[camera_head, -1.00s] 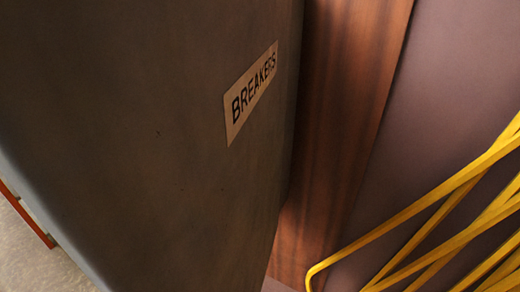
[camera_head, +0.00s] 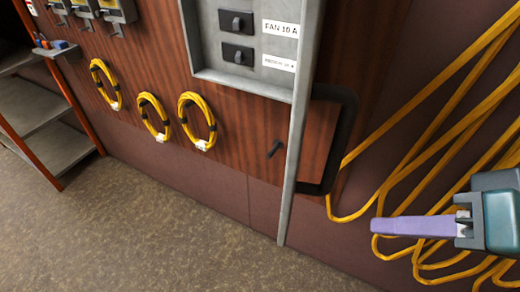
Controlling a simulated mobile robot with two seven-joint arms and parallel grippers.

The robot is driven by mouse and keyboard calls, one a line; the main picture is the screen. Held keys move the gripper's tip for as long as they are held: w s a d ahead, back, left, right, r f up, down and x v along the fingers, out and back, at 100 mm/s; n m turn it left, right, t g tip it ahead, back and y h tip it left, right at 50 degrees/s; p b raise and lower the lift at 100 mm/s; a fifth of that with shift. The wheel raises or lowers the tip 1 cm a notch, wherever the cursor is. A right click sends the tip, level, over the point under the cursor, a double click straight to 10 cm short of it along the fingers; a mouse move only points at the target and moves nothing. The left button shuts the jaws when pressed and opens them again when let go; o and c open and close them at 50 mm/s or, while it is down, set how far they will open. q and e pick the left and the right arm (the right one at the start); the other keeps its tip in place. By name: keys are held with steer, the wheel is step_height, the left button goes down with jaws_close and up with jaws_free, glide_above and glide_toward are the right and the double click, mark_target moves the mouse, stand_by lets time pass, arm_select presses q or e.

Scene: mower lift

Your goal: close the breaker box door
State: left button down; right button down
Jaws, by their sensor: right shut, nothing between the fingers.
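The grey breaker box (camera_head: 240,84) is on the wooden wall panel at the top, with its inside showing. Two dark switches (camera_head: 237,37) sit in it, with white labels; the upper reads "FAN 10 A". Its grey door (camera_head: 294,165) stands open, seen nearly edge-on as a narrow strip at the box's right side. My right gripper (camera_head: 380,226) is at the right, its lilac fingers shut and empty, pointing left. It is apart from the door, to its right in the picture. My left gripper is not in view.
Yellow cables (camera_head: 440,130) hang on the wall around my right gripper. Coiled yellow cords (camera_head: 197,121) hang left of the door. A dark-rimmed panel (camera_head: 345,135) is partly behind the door. A shelf rack (camera_head: 45,115) stands far left. The floor (camera_head: 150,235) is clear.

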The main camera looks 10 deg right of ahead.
steer(key=w+a+f+p, duration=0.2)
steer(key=w+a+f, duration=0.4)
steer(key=a+f, duration=0.1)
steer(key=shift+w+f, duration=0.35)
steer(key=shift+f, duration=0.15)
stand_by(0.3)
